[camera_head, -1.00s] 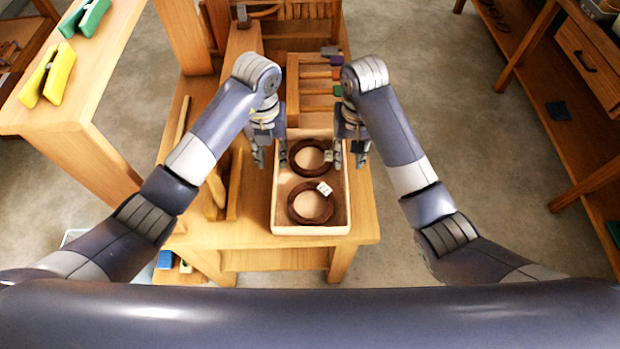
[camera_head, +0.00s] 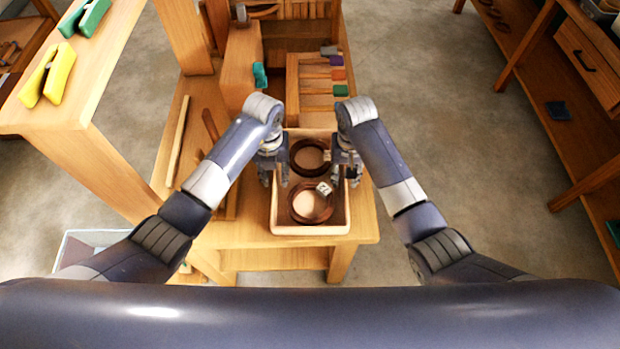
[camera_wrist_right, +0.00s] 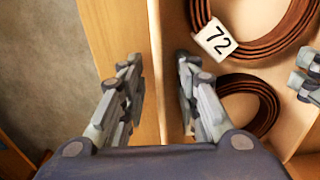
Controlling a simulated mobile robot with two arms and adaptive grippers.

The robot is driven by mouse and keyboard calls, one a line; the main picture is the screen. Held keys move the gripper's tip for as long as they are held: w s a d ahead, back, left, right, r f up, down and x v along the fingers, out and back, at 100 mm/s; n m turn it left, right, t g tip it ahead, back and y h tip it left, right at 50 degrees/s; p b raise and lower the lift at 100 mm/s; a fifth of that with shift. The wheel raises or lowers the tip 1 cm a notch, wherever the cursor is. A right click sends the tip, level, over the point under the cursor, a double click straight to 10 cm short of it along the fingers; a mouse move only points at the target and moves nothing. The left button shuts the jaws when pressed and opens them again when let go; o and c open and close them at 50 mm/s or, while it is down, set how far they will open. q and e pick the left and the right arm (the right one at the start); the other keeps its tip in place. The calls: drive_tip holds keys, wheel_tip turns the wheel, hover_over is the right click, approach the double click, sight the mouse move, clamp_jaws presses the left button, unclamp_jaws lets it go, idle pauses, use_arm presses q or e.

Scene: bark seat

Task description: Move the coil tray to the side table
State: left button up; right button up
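The coil tray (camera_head: 310,230) is a pale, shallow rectangular box on the wooden bench in front of me. It holds two dark brown coils, a near one (camera_head: 294,207) and a far one (camera_head: 298,165). A white tag reading 72 (camera_wrist_right: 215,38) lies on one coil. My left gripper (camera_head: 274,180) is open at the tray's left wall. My right gripper (camera_head: 346,175) is open at the right wall. In the right wrist view its fingers (camera_wrist_right: 160,68) stand on either side of the wall, with a visible gap. I cannot tell which surface is the side table.
A wooden table (camera_head: 120,60) at left carries yellow (camera_head: 47,77) and green (camera_head: 86,17) objects. Behind the tray is a slotted rack (camera_head: 312,88) with coloured blocks. A teal object (camera_head: 260,75) stands nearby. A long shelf unit (camera_head: 535,60) runs along the right, with open floor before it.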

use_arm(q)
clamp_jaws()
use_arm(e)
clamp_jaws()
use_arm(q)
drive_tip(key=shift+r, duration=0.25)
use_arm(e)
drive_tip(key=shift+r, duration=0.25)
